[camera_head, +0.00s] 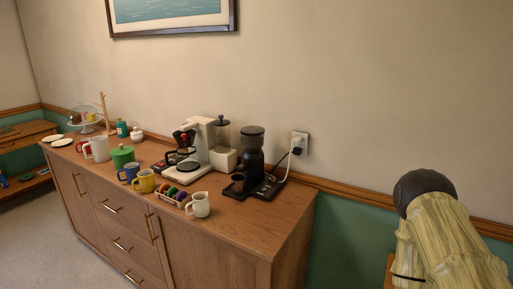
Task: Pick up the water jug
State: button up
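A larger white jug-like vessel (100,149) stands farther left on the same top, beside a red item. I cannot tell from this view which of the two is the water jug. Both stand clear of any gripper in this view. My gripper is not in view, so its opening and anything in it are hidden.

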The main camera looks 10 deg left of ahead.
aim_at(98, 144)
jog(key=i, duration=0.45)
jog(key=u, duration=2.5)
jog(key=i, duration=1.9)
jog(key=z, duration=1.25)
